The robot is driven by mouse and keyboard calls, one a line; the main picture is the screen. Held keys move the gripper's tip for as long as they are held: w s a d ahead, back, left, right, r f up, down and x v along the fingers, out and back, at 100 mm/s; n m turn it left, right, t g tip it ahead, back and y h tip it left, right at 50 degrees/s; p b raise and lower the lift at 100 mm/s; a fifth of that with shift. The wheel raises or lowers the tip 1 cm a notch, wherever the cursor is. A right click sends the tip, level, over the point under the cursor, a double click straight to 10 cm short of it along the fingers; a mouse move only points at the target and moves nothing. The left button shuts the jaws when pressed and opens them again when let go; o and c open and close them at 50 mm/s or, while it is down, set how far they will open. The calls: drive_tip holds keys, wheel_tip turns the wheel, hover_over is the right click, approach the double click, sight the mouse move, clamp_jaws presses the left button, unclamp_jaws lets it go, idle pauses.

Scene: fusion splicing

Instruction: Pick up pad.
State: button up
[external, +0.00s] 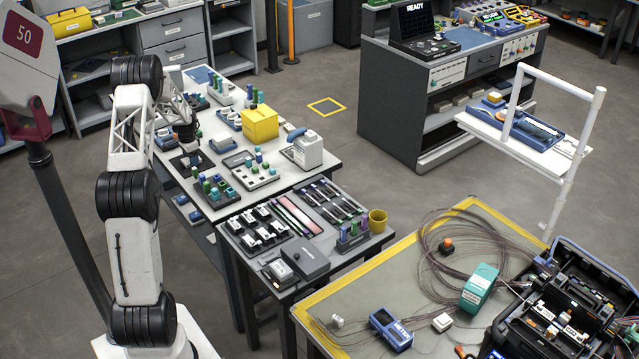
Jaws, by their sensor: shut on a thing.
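I cannot tell whether this thing still touches the tray. I cannot pick out any other pad with certainty.
Racks of small bottles (217,186), a yellow box (260,123) and a white jug (307,149) crowd the table near my gripper. A nearer dark table holds trays of parts (258,228) and a yellow cup (377,220). A mat with coiled fibre (455,238) lies right.

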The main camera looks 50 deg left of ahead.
drive_tip(key=shift+r, duration=0.1)
drive_tip(key=shift+r, duration=4.9)
